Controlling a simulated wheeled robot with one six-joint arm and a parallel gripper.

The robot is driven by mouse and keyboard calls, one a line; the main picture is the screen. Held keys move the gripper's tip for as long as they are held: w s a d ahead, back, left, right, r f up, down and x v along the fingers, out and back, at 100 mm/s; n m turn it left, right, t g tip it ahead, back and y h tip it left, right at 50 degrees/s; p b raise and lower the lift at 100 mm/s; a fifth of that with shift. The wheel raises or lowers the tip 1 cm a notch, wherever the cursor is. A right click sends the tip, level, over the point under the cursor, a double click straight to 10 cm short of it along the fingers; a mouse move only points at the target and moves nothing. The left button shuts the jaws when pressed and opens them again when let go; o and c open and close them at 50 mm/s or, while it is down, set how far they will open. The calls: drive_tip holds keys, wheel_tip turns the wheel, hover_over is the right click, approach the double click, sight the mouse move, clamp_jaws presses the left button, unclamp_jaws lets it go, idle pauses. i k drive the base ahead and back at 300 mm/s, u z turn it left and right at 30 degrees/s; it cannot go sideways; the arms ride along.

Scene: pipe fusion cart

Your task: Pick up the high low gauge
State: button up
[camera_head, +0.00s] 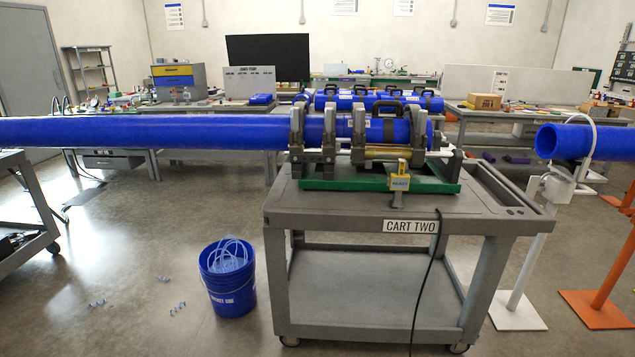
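A small yellow and grey tool (400,180) stands upright at the front edge of the grey cart (283,203) marked CART TWO. It looks like the high low gauge, but its label is too small to read. It is in front of the green base (330,184) of the pipe fusion machine (328,150). My gripper is not in view.
A long blue pipe (140,132) runs from the left into the machine's clamps. A black cable (428,260) hangs down the cart's front. A blue bucket (228,288) stands on the floor left of the cart. Another blue pipe end (570,142) is on a stand at right.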

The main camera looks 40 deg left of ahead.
sight(400, 181)
drive_tip(key=u, duration=0.6)
drive_tip(key=i, duration=1.35)
drive_tip(key=u, duration=0.4)
